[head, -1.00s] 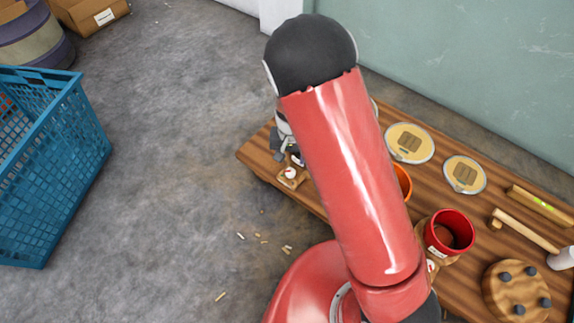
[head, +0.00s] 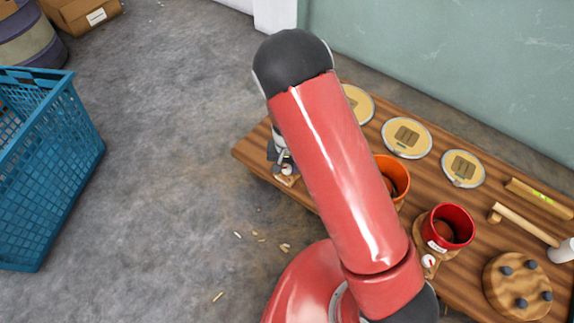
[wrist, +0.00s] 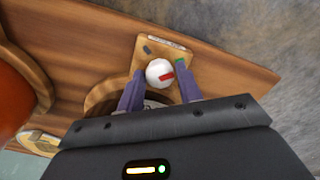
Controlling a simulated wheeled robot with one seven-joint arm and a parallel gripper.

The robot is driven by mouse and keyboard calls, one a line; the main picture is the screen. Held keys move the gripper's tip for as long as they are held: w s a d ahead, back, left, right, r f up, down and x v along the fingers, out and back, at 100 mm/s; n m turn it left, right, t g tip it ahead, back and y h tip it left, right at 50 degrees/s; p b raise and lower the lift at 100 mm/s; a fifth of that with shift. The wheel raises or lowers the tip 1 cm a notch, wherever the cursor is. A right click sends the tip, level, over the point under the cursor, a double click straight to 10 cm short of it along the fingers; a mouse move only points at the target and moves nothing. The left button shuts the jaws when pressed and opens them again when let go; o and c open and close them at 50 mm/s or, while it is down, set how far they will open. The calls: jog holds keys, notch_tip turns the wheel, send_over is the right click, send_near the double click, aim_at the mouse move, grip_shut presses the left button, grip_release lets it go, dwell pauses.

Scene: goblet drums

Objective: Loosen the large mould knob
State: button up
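A white round knob with a red mark (wrist: 158,72) sits on a small wooden tab (wrist: 148,48) of a mould at the table's edge. The tab has a green mark at right and a dark mark at left. In the head view the knob (head: 287,169) shows at the table's left end, partly hidden by my gripper (head: 281,157). In the wrist view my gripper (wrist: 160,78) is open, its two purple-grey fingers on either side of the knob with small gaps visible. Whether the fingertips are down at knob height is hard to tell. The rest of this mould is mostly hidden by my arm and gripper.
An orange drum (head: 398,172) and a red drum (head: 455,221) stand along the table (head: 335,213). The red one has its own white knob (head: 429,261). Round discs, a mallet (head: 525,222) and a pegged wooden round (head: 503,292) lie there too. A blue basket (head: 50,170) stands on the floor.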

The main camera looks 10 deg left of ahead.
jog(key=c, duration=0.5)
jog(key=shift+n, duration=0.4)
jog(key=n+b, duration=0.1)
jog(key=n, duration=0.6)
jog(key=shift+n+b, duration=0.3)
jog(key=shift+b, duration=0.1)
jog(key=n, duration=1)
jog(key=shift+p, duration=0.35)
jog(key=shift+n, duration=0.4)
